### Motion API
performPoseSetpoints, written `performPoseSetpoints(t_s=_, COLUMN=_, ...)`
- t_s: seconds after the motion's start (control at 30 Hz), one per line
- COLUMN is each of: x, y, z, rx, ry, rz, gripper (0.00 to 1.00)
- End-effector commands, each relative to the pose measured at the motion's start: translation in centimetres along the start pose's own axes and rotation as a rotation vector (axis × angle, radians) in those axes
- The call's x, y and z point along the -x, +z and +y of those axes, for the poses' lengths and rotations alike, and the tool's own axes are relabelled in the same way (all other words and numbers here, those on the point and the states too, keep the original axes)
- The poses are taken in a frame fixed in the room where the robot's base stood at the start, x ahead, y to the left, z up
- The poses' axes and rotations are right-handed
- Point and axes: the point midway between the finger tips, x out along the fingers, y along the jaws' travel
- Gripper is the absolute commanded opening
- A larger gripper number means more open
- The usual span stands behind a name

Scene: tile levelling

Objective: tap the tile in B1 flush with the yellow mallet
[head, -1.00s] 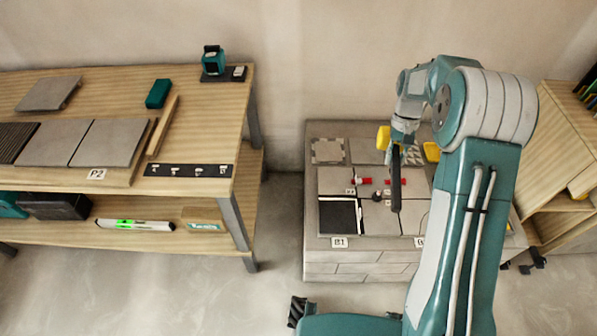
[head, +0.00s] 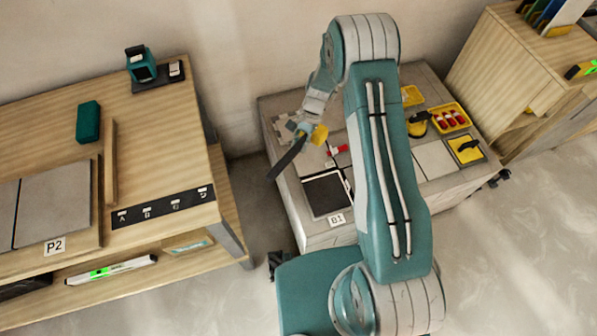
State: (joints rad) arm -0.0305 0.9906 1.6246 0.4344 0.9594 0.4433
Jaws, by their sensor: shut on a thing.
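My gripper (head: 310,124) is shut on the yellow mallet (head: 319,134), near its yellow head. The mallet's dark handle (head: 287,158) points down and left in the picture. The B1 cell (head: 325,194), behind the B1 label (head: 337,220), shows a dark square with pale edges. I cannot tell whether this is a tile or a bare bed, nor its height. The mallet is above and left of B1 in the picture, apart from the dark square. My arm hides the middle of the tiled block.
The tiled block (head: 292,211) has red clips (head: 337,151) behind B1. Yellow trays (head: 465,151) with tools stand at its right. A wooden bench (head: 160,235) with grey tiles stands left, across a floor gap. A wooden cabinet (head: 497,65) stands at the back right.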

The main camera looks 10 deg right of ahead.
Motion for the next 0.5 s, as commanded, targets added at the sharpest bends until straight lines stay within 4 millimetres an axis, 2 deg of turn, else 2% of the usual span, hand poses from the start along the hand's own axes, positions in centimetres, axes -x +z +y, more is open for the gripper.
performPoseSetpoints(t_s=0.03, x=-1.6, y=-0.3, z=0.3, rx=-0.076, ry=-0.039, rz=-0.016, gripper=0.0)
performPoseSetpoints(t_s=0.2, x=-5.9, y=-1.1, z=0.9, rx=-0.291, ry=-0.168, rz=-0.05, gripper=0.0)
performPoseSetpoints(t_s=0.4, x=-9.4, y=-1.6, z=1.8, rx=-0.458, ry=-0.277, rz=-0.074, gripper=0.0)
performPoseSetpoints(t_s=0.5, x=-10.4, y=-1.9, z=2.2, rx=-0.505, ry=-0.313, rz=-0.08, gripper=0.0)
